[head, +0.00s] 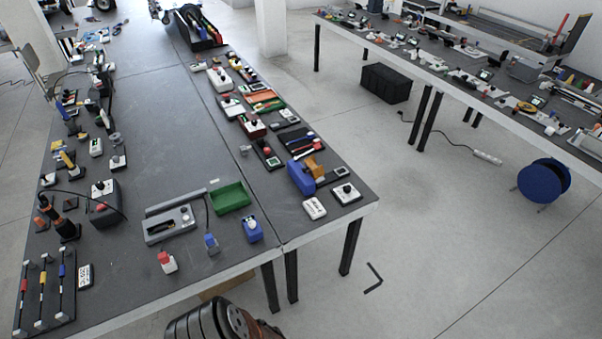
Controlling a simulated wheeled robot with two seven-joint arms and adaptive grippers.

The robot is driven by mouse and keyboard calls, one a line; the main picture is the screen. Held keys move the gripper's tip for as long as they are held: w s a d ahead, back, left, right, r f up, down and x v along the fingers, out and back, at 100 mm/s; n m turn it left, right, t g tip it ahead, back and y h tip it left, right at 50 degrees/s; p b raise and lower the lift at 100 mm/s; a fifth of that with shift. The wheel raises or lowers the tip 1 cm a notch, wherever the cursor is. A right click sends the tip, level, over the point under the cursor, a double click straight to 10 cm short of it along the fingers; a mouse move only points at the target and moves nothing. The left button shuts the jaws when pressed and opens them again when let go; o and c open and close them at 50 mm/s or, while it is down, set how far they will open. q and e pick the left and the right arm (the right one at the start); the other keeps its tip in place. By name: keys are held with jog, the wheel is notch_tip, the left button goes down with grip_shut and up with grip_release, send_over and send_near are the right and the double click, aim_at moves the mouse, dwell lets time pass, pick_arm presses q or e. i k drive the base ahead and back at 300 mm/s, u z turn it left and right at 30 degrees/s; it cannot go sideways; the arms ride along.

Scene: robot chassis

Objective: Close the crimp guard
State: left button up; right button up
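A grey box-like device (170,226) lies on the near part of the dark workbench, left of a green tray. A long flat grey plate (176,202) stands along its far edge, raised off its top, and looks like a hinged guard standing open. The top of the device shows a dark recess. I cannot tell for certain that this plate is the crimp guard. Neither of my grippers is in view, and nothing touches the device.
The green tray (231,198) is right of the device. A small red-topped block (166,262), a blue-bodied block (252,230) and a small blue piece (211,243) stand nearby. A black box with a red button (104,204) is to the left. Bare bench surrounds the device's front.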

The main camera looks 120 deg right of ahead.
aim_at(316, 172)
jog(key=z, duration=2.05)
